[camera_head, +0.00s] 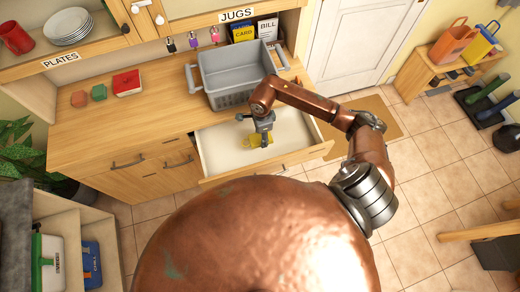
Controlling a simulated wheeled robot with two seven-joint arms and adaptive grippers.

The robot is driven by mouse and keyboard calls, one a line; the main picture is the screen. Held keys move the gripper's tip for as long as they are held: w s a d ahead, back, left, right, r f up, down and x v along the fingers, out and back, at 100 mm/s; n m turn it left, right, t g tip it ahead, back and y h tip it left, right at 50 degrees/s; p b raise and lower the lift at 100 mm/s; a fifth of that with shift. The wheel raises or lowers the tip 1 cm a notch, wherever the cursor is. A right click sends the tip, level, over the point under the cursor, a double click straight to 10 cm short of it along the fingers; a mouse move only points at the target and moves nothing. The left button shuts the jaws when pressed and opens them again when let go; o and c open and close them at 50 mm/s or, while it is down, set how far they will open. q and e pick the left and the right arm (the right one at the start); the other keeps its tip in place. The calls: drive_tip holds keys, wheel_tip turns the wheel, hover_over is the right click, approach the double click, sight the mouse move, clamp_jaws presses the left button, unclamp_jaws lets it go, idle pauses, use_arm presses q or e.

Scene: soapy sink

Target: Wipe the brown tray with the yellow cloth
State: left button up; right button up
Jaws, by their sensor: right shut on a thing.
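The yellow cloth (257,141) is inside an open, white-lined drawer (222,156) at the centre of the head view. My right gripper (261,132) reaches down into the drawer from above and is shut on the cloth; the fingertips are small and partly hidden. Whether the cloth touches the drawer floor I cannot tell. I see no brown tray in this view. My left gripper is not in view.
A grey crate (232,78) stands on the wooden counter (150,118) behind the drawer. A red box (127,83) and two small coloured blocks lie on the counter's left. A shelf of plates (69,26) hangs above. Tiled floor is open at the right.

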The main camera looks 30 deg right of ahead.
sight(261, 150)
wheel_tip(261, 150, down, 10)
drive_tip(key=shift+r+p, duration=0.2)
drive_tip(key=shift+p, duration=0.1)
idle(0.3)
drive_tip(key=shift+f+b, duration=0.35)
drive_tip(key=o, duration=1.1)
drive_tip(key=shift+r, duration=0.1)
